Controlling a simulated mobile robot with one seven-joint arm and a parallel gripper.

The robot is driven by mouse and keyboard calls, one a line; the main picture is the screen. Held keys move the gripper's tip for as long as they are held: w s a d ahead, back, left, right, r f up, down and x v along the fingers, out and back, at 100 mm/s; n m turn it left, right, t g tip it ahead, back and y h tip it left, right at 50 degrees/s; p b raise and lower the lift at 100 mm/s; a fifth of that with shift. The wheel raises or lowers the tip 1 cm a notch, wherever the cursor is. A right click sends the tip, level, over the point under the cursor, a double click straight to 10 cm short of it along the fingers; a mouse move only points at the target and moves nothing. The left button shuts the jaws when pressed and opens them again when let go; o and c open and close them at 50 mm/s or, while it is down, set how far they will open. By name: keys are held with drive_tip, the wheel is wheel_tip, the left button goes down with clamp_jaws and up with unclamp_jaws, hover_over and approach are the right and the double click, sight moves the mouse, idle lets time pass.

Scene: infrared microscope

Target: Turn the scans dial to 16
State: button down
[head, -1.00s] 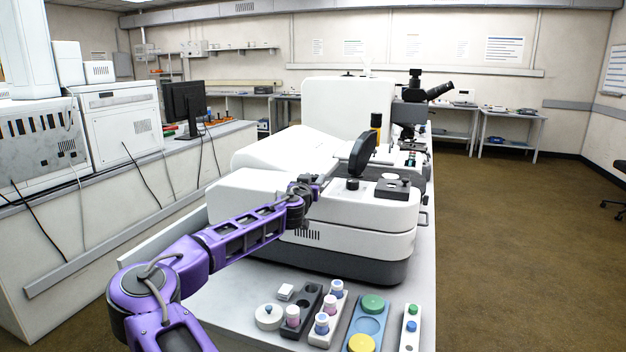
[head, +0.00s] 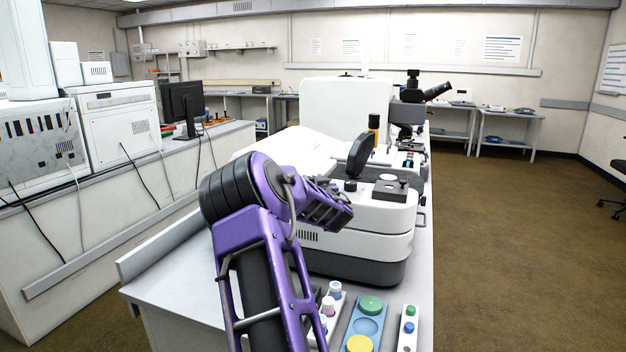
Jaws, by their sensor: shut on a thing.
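The infrared microscope (head: 375,240) is a white and grey bench instrument. My purple arm reaches over its left part, with my gripper (head: 334,203) at the instrument's upper left. The gripper is shut, and its fingertips are mostly hidden by my own wrist. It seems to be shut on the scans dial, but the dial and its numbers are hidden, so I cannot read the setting. A short black knob (head: 350,186) stands clear on the instrument's top, just beyond the gripper.
A tilted black disc (head: 360,155) and a dark stage block (head: 390,190) sit on the instrument. In front lie a blue tray (head: 350,338) with green and yellow lids, a white rack (head: 408,335) and several small jars. Open floor (head: 510,240) lies to the right.

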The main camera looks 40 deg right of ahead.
drive_tip(key=shift+d+r+n+t+y+p, duration=0.15)
drive_tip(key=shift+n+t+y+p, duration=0.2)
drive_tip(key=shift+n+t+y, duration=0.55)
drive_tip(key=shift+y, duration=0.5)
drive_tip(key=shift+c, duration=2.2)
unclamp_jaws()
drive_tip(key=shift+f, duration=0.2)
drive_tip(key=v, duration=1.7)
drive_tip(key=shift+s+r, duration=0.2)
drive_tip(key=shift+r, duration=0.05)
